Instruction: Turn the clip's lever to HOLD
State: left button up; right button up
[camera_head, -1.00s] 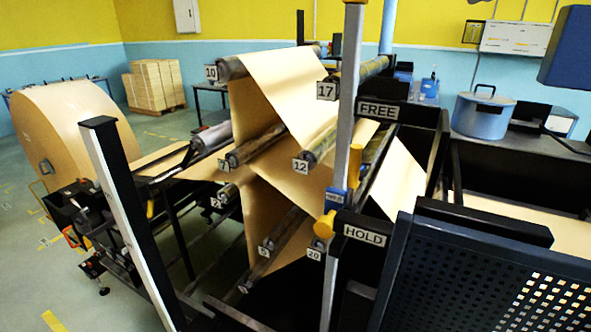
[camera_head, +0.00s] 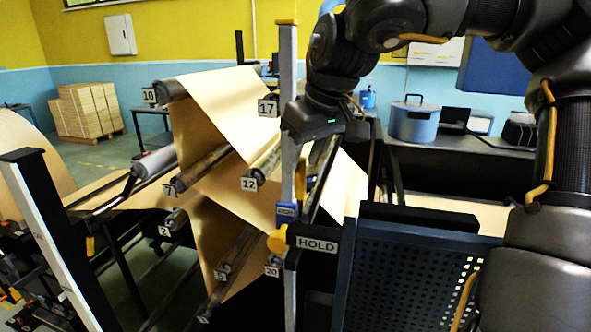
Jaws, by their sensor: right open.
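The clip (camera_head: 285,210) is a small blue block on the upright grey post. Its yellow lever (camera_head: 300,180) stands upright above it, pointing up toward where the FREE plate was seen. A yellow knob (camera_head: 278,240) sits just below the clip, beside the HOLD plate (camera_head: 317,245). My right gripper (camera_head: 298,138) is just above the lever at the post, apart from it as far as I can see. It is open; its fingertips are hard to make out. The gripper and wrist hide the FREE plate. My left gripper is not in view.
Kraft web (camera_head: 225,110) runs over numbered rollers left of the post. A dark blue perforated panel (camera_head: 420,275) stands at front right. A black-and-white upright (camera_head: 55,235) stands at left. A blue pot (camera_head: 414,122) sits on the bench behind.

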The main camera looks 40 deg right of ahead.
aim_at(298, 176)
jog(key=p+x, duration=0.1)
jog(key=x, duration=0.3)
jog(key=shift+d, duration=0.15)
jog(key=shift+w+f, duration=0.25)
jog(key=shift+f, duration=0.25)
grip_shut()
